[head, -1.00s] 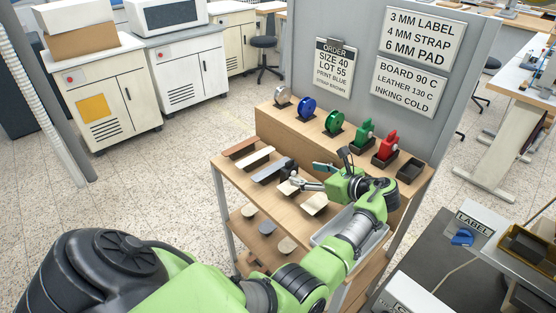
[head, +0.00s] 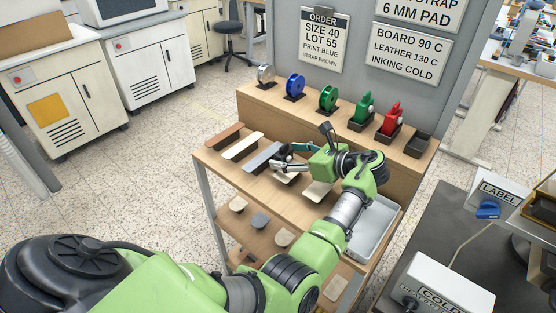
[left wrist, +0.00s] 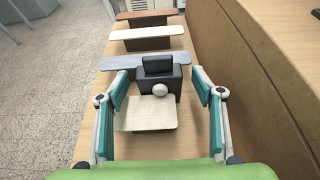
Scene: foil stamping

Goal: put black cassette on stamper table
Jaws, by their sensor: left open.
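A dark block with a white round knob, which looks like the black cassette (left wrist: 172,80), stands on the wooden shelf unit in the left wrist view. It sits just in front of a grey-blue strip and behind a cream pad (left wrist: 147,122). My left gripper (left wrist: 160,88) is open, with one finger on each side of the cassette and visible gaps to it. In the head view my left gripper (head: 283,163) is low over the shelf and largely hides the cassette. My right gripper is in neither view. I cannot tell for sure which surface is the stamper table.
Spools and the green cassette (head: 364,111) and red cassette (head: 391,120) stand on the raised ledge behind, with an empty black holder (head: 418,145) at its right. A metal tray (head: 374,229) is at the shelf's right. A dark table (head: 455,236) with labelled boxes stands farther right.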

